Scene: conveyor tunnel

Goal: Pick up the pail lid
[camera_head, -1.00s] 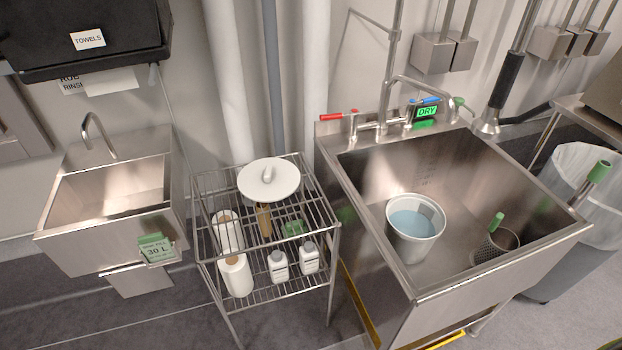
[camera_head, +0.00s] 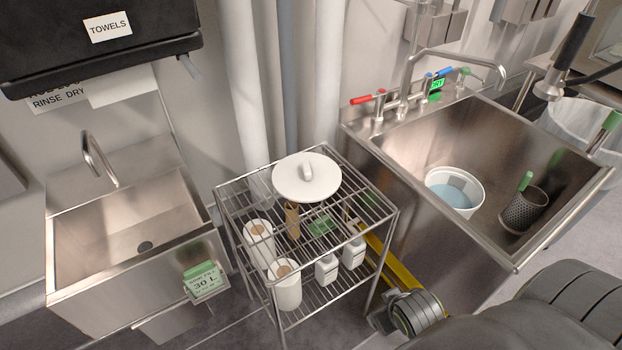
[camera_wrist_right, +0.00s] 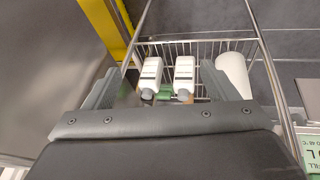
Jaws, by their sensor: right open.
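The pail lid (camera_head: 306,180) is a white disc with a raised grip. It lies flat on the top tier of a wire rack (camera_head: 352,222) in the head view. The white pail (camera_head: 470,186), holding bluish water, stands in the large sink at right. My right arm enters the head view from the lower right, below and right of the lid, and its fingertips are not clear there. In the right wrist view my right gripper (camera_wrist_right: 160,72) is open, with nothing held between its fingers. The lid does not show in that view. My left gripper is not in view.
Below the lid the rack holds white bottles (camera_head: 327,268), paper rolls (camera_head: 287,288) and a green item (camera_head: 320,226). The large steel sink (camera_head: 412,220) stands close on the right, with a yellow bar (camera_head: 392,262) beside it. A small sink (camera_head: 120,285) is at left.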

